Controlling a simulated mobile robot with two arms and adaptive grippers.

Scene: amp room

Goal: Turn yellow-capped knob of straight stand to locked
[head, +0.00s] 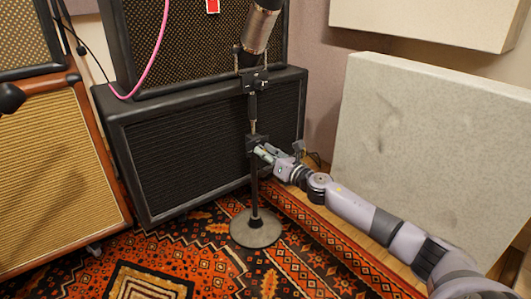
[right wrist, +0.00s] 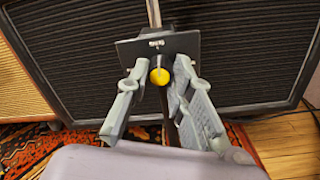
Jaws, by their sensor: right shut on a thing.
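The straight stand (head: 254,190) stands upright on its round base (head: 257,230) in the head view, with a large microphone (head: 260,32) mounted on top. In the right wrist view, the yellow-capped knob (right wrist: 159,77) sits on the front of the stand's dark clutch block (right wrist: 150,47). My right gripper (head: 260,150) reaches in from the right at the clutch. In the right wrist view, its two fingers stand on either side of the knob and are shut on it. The knob's yellow cap is not clear in the head view. My left gripper is not in view.
A black speaker cabinet (head: 180,160) stands close behind the stand, and a tan-fronted amp (head: 55,175) is at the left. A large pale panel (head: 430,150) leans at the right behind my right arm. A patterned rug (head: 190,250) covers the floor. A pink cable (head: 155,55) hangs at upper left.

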